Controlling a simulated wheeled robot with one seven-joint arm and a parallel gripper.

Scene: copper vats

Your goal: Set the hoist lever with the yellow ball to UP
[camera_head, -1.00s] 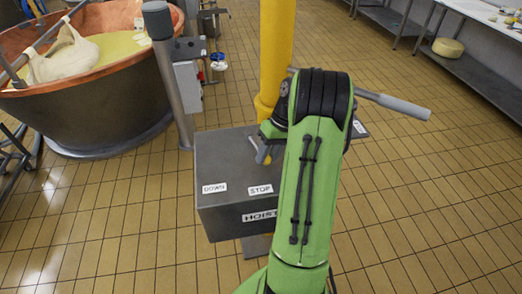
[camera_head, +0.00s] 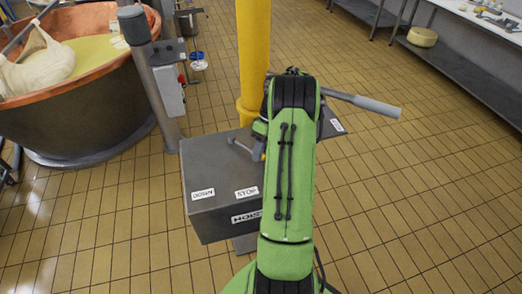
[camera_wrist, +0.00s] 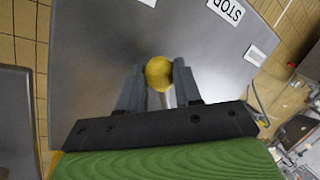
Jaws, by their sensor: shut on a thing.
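The grey hoist box (camera_head: 215,180) stands below the centre of the head view, with DOWN (camera_head: 203,194) and STOP (camera_head: 246,192) labels on its top and a HOIST label on its front. In the wrist view the lever's yellow ball (camera_wrist: 158,71) sits between the two grey fingers of my gripper (camera_wrist: 159,84), which is shut on it. A short piece of pale rod shows below the ball. In the head view my arm hides the ball and most of the lever; one grey finger of my gripper (camera_head: 259,150) shows over the box top. The UP label is not readable.
A yellow column (camera_head: 253,60) rises behind the box. A copper vat (camera_head: 90,115) and a grey post (camera_head: 158,85) stand at left. A grey-handled bar (camera_head: 365,103) sticks out right of my arm. Tiled floor is clear at right.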

